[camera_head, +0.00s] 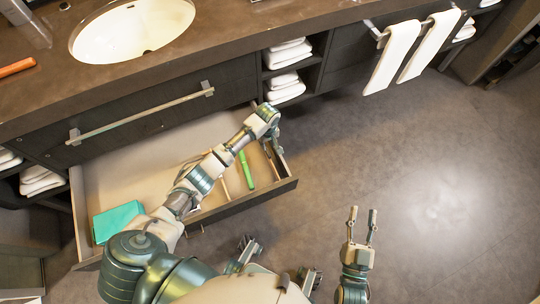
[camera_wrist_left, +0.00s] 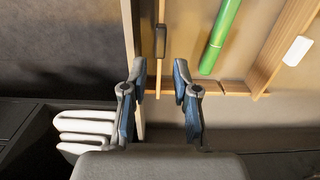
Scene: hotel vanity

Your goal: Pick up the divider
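The divider appears to be the light wooden strips inside the open drawer. In the left wrist view one wooden strip (camera_wrist_left: 283,50) runs diagonally at the right, and a crosspiece (camera_wrist_left: 228,91) joins its lower end. A thin upright strip (camera_wrist_left: 158,88) shows between my left fingers. My left gripper (camera_wrist_left: 159,82) is open, with a clear gap between its fingers. In the head view my left gripper (camera_head: 275,138) is at the drawer's right end, partly hidden by its own wrist. My right gripper (camera_head: 363,213) is open and empty over the floor, away from the drawer.
The open drawer (camera_head: 285,186) also holds a green stick (camera_head: 246,170) and a teal box (camera_head: 117,221). A white piece (camera_wrist_left: 297,51) lies by the diagonal strip. The vanity counter with a sink (camera_head: 130,30) is behind. Towels (camera_head: 395,55) hang at the right. The right floor is clear.

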